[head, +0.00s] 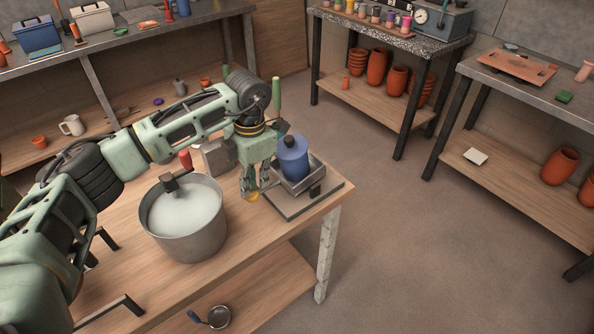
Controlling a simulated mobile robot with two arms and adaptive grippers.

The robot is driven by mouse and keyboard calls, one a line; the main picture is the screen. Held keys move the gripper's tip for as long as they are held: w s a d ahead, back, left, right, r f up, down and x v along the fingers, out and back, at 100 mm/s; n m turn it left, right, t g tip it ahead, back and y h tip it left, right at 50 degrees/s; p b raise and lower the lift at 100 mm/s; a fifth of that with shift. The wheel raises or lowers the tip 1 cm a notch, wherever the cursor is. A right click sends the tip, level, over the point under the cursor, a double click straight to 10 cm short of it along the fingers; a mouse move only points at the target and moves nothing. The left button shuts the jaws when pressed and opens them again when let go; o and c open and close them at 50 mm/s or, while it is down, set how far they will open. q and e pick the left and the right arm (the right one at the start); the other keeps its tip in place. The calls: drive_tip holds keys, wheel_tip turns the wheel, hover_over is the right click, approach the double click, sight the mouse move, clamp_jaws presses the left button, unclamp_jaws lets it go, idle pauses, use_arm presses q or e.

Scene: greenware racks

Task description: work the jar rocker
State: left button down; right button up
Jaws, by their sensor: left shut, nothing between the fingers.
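The jar rocker (321,195) stands at the right end of the near wooden table. It has a flat grey base and a metal cradle. A blue jar (293,163) with a dark lid sits in the cradle and looks slightly tilted. My left gripper (257,193) is shut and empty, pointing down at the left side of the rocker. A small yellow part (252,197) shows right at the fingertips; I cannot tell whether they touch it. The forearm and gripper hide part of the rocker's left side. My right gripper is out of view.
A metal bucket (173,232) of pale liquid stands left of the rocker, close to my arm. A grey box (216,158) is behind it. A ladle (219,316) lies on the lower shelf. Other racks with terracotta pots (376,66) stand behind; the floor at right is clear.

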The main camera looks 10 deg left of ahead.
use_arm(q)
drive_tip(key=shift+f, duration=0.55)
drive_tip(key=shift+r, duration=0.1)
drive_tip(key=shift+w+r+p, duration=0.1)
drive_tip(key=shift+r+p, duration=0.85)
drive_tip(key=shift+r, duration=1.15)
wheel_tip(320, 180, up, 7)
drive_tip(key=p, duration=0.4)
drive_tip(key=shift+w+d, duration=0.15)
drive_tip(key=shift+d, duration=0.05)
